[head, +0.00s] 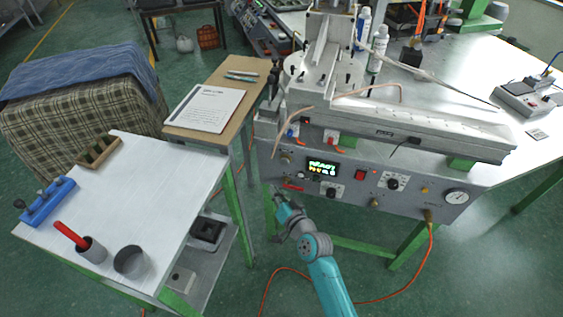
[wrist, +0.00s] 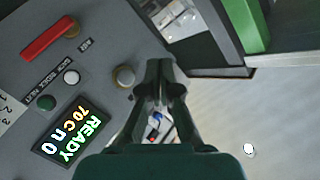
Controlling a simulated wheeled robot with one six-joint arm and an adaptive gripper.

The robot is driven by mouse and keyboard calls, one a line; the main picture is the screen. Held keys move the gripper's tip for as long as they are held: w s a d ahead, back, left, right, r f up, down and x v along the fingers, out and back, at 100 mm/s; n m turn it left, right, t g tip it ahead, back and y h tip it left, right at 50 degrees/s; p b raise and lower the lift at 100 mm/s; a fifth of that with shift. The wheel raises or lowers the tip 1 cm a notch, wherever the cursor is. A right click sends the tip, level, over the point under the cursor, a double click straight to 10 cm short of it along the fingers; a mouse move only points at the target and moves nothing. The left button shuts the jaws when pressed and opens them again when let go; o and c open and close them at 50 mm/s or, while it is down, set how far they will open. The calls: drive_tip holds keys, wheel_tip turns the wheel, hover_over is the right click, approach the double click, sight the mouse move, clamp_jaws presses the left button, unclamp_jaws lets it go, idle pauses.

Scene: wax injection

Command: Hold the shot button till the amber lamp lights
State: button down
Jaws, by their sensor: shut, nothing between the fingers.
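The injector's control panel (head: 345,185) faces me, with a lit display (head: 322,168) that reads READY and 70 C in the wrist view (wrist: 72,135). Beside the display are a dark green round lamp (wrist: 46,102) and a pale whitish lamp (wrist: 71,77); no amber glow shows on either. A round metal-rimmed button (wrist: 123,76) sits near the panel edge; its label is unreadable, so I cannot tell if it is the shot button. My gripper (wrist: 161,72) is shut and empty, just right of this button in the wrist view. In the head view my gripper (head: 279,197) is at the panel's lower left; contact is not visible.
A red lever (wrist: 50,38) sticks out beside the lamps. The panel also has a red switch (head: 360,175), knobs and a pressure gauge (head: 457,197). A white side table (head: 130,190) with cups and a clipboard stand (head: 205,107) stand to the left. An orange hose (head: 431,240) hangs below the panel.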

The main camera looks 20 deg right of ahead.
drive_tip(key=w+d, duration=0.5)
drive_tip(key=w, duration=0.2)
idle(0.6)
drive_tip(key=shift+w+d, duration=0.1)
drive_tip(key=shift+w, duration=0.1)
idle(1.2)
drive_tip(key=shift+w+d, duration=0.2)
drive_tip(key=shift+w, duration=0.05)
drive_tip(key=shift+w+d, duration=0.3)
drive_tip(key=shift+w, duration=0.1)
idle(2.6)
drive_tip(key=shift+s+a, duration=0.1)
idle(0.7)
drive_tip(key=shift+s+a, duration=0.45)
drive_tip(key=shift+s, duration=0.2)
drive_tip(key=shift+s+a, duration=0.75)
drive_tip(key=shift+s, duration=0.3)
drive_tip(key=shift+s+a, duration=0.7)
drive_tip(key=shift+s, duration=0.3)
